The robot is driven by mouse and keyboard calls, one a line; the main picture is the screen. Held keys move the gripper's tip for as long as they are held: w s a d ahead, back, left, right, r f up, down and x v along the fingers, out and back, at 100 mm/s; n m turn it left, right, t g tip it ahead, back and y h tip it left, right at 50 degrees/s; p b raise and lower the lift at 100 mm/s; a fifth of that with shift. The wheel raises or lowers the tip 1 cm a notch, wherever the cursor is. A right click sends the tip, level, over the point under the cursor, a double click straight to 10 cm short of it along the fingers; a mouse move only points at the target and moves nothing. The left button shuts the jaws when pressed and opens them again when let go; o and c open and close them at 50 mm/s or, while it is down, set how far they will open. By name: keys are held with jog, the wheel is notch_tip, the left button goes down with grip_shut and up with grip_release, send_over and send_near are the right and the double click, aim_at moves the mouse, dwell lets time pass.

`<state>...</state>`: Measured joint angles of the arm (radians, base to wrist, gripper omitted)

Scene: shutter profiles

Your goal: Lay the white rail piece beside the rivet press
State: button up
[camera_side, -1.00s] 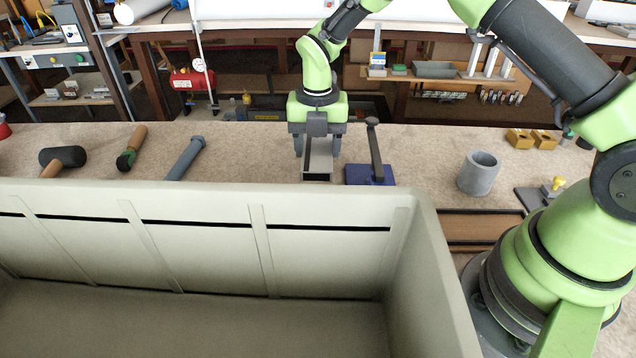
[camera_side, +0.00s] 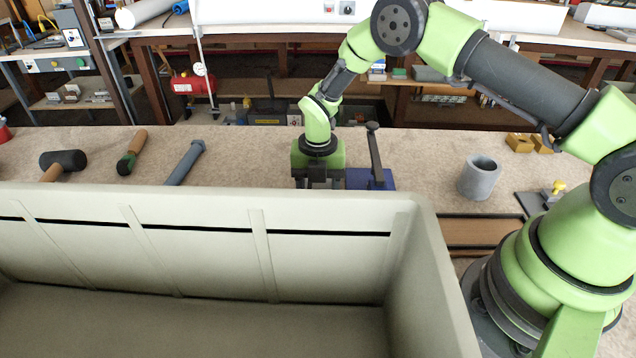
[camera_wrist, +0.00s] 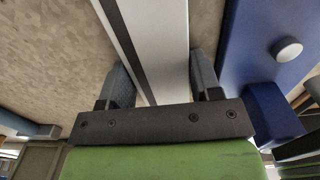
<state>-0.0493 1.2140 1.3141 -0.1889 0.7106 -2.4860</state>
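The white rail piece (camera_wrist: 158,40) runs between the fingers of my gripper in the wrist view, with a dark strip along its left side. In the side view my gripper (camera_side: 318,183) is low, just behind the bin's rim, and hides the rail. The rivet press (camera_side: 378,178), with a blue base and a dark lever, stands just right of my gripper. Its blue base (camera_wrist: 262,40) lies right of the rail, with a narrow gap between. I cannot tell whether the rail touches the table.
A large pale bin (camera_side: 200,240) fills the foreground. A mallet (camera_side: 65,160), a green-and-wood tool (camera_side: 131,152) and a grey bolt (camera_side: 186,162) lie left. A grey cup (camera_side: 480,177) stands right of the press.

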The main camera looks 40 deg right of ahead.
jog(key=o, duration=0.3)
jog(key=shift+o, duration=0.2)
notch_tip(320, 180, up, 13)
notch_tip(320, 180, up, 7)
jog(key=m+t, duration=0.2)
jog(key=m, duration=0.4)
send_over(318, 187)
jog(key=s, duration=0.3)
jog(key=s+r+m+t+y, duration=0.1)
jog(key=s+r+m+t, duration=0.1)
jog(key=s+r+m, duration=0.6)
jog(key=s+r+m+t+y, duration=0.1)
jog(key=s+r+m+t, duration=0.2)
jog(key=s+m, duration=1)
jog(key=m, duration=0.4)
jog(key=shift+a, duration=0.35)
